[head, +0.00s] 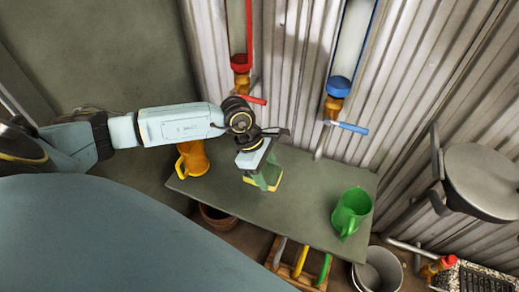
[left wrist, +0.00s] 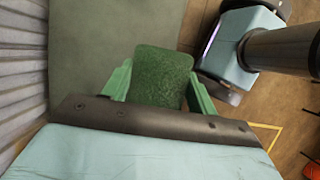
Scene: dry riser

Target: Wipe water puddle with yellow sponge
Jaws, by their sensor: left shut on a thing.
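My left gripper (head: 264,177) is over the middle of the dark green table (head: 292,213), pointing down. Its green fingers are shut on the yellow sponge (head: 276,184), whose yellow edge shows at the fingertips. In the left wrist view the sponge's rough dark green face (left wrist: 161,75) shows between the two fingers. I cannot tell whether the sponge touches the tabletop or is just above it. I cannot make out a water puddle in either view; part of the tabletop is hidden behind the gripper and arm. My right gripper is not in view.
An orange jug (head: 194,159) stands at the table's left end, beneath my left arm. A green jug (head: 350,212) stands near the right end. Red (head: 240,63) and blue (head: 339,86) pipe valves are on the corrugated wall behind. A bucket (head: 379,270) stands on the floor.

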